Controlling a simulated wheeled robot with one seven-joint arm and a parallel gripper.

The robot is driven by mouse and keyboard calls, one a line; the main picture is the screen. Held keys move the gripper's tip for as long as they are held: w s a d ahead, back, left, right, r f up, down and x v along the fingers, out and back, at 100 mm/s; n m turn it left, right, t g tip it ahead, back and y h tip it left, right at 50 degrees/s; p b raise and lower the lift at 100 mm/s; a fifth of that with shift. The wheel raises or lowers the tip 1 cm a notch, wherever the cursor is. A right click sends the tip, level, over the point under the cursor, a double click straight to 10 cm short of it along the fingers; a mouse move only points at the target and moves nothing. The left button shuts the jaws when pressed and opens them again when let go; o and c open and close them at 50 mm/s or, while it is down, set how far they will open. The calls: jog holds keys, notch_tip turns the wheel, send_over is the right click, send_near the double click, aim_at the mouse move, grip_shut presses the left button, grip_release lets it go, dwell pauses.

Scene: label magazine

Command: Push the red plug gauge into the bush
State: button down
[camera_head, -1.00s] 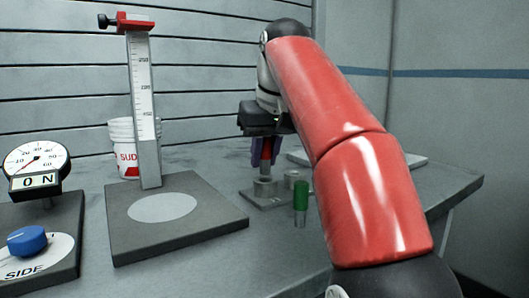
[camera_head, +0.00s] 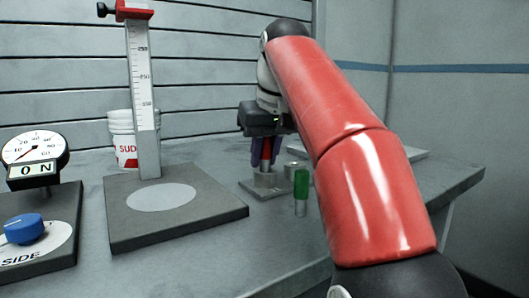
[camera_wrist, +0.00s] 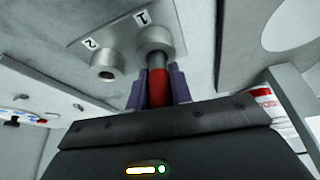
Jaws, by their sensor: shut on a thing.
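The red plug gauge (camera_head: 266,148) is upright between the purple fingers of my gripper (camera_head: 264,158). In the wrist view the red handle (camera_wrist: 159,88) sits between the two fingertips (camera_wrist: 158,90). Its grey metal pin points at the bush marked 1 (camera_wrist: 166,38) and appears to go into the bush mouth; how deep I cannot tell. Some grey pin shows between the red handle and the bush. In the head view this bush (camera_head: 265,180) stands on a small grey plate, directly below my gripper.
A second bush, marked 2 (camera_wrist: 107,68), is empty beside it. A green gauge (camera_head: 301,184) stands close by at the front right. A scale post (camera_head: 143,90) on a dark base, a white tub (camera_head: 122,128) and a dial device (camera_head: 35,150) are to the left.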

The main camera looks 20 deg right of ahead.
aim_at(268, 140)
jog(key=shift+f, duration=0.15)
jog(key=c, duration=1.2)
grip_release()
jog(key=shift+o, duration=0.2)
jog(key=p+v, duration=0.3)
jog(key=v, duration=0.4)
jog(key=shift+s+r+p, duration=0.2)
jog(key=shift+r+p, duration=0.15)
jog(key=shift+r, duration=0.05)
jog(key=shift+s, duration=0.1)
